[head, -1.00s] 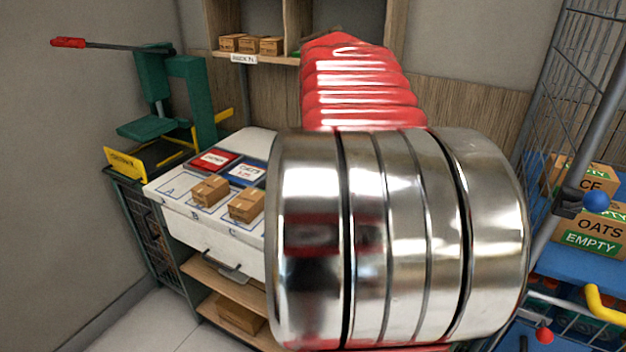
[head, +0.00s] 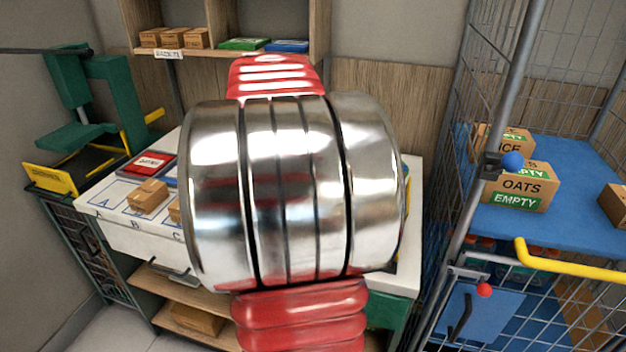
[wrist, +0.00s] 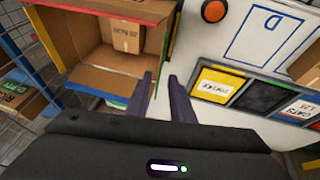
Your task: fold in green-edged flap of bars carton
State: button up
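In the wrist view an open cardboard carton (wrist: 100,60) lies at upper left with its flaps spread out and a small brown box (wrist: 126,36) inside. One flap edge is yellow at its left and one is red at its top; I cannot clearly make out which edge is green. My gripper (wrist: 160,95) has two dark purple fingers, apart with nothing between them. They point toward the carton's lower right corner; contact cannot be told. In the head view my arm hides the carton and gripper.
The white worktop (head: 112,232) holds a red tile (head: 150,163) and a small brown box (head: 148,196). A green press (head: 110,100) stands at left. A wire cage (head: 540,70) at right holds an OATS carton (head: 521,188). A shelf (head: 225,52) with small boxes hangs behind.

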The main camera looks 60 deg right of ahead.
jog(key=x, duration=0.6)
jog(key=shift+c, duration=0.5)
grip_shut()
jog(key=shift+d, duration=0.15)
